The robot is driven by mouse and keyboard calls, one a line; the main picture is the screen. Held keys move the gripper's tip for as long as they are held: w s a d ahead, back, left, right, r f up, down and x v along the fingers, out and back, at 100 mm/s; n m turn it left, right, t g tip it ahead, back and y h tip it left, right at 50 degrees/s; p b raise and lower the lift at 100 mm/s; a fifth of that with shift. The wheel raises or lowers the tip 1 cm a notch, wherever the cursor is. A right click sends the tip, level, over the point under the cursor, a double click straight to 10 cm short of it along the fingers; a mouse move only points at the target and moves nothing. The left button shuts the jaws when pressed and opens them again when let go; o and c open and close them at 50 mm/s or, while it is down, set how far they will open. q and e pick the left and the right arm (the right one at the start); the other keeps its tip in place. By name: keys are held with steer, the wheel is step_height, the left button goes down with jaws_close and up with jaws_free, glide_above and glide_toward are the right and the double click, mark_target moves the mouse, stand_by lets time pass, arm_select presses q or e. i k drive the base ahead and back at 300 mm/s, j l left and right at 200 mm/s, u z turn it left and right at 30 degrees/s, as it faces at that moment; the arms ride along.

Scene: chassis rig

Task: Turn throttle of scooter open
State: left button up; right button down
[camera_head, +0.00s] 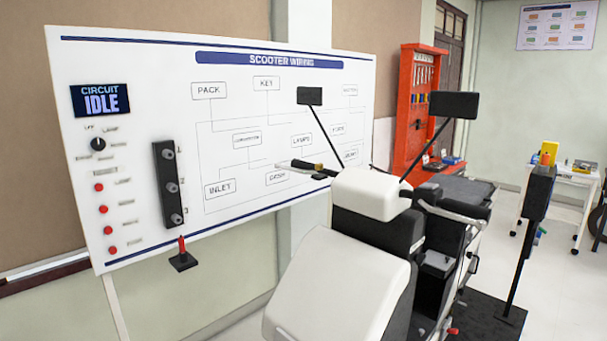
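The scooter (345,285) has white front panels and a black frame, and stands in the middle foreground. One handlebar grip (294,164) sticks out to the left, in front of the wiring board. Another dark grip (468,208) is on the right side. Nothing marks which grip is the throttle, and its turn angle is too small to read. Two black mirrors, left (310,96) and right (453,105), rise on thin stalks. Neither of my grippers is in view.
A white scooter wiring board (230,125) stands behind at left; its display (101,100) reads "CIRCUIT IDLE". A black post (525,235) stands at right. A red tool panel (408,110) and a white cart (565,177) are farther back. Open floor shows at right.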

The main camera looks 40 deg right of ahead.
mark_target(295, 163)
steer(key=i+j+z, duration=0.1)
steer(key=i+z, duration=0.15)
steer(key=z, duration=0.25)
steer(key=i+j+z, duration=0.2)
steer(key=z, duration=0.25)
steer(key=i+j+z, duration=0.2)
steer(key=j+z, duration=0.15)
steer(key=z, duration=0.15)
steer(key=i+j+z, duration=0.1)
steer(key=j+z, duration=0.2)
steer(key=z, duration=0.15)
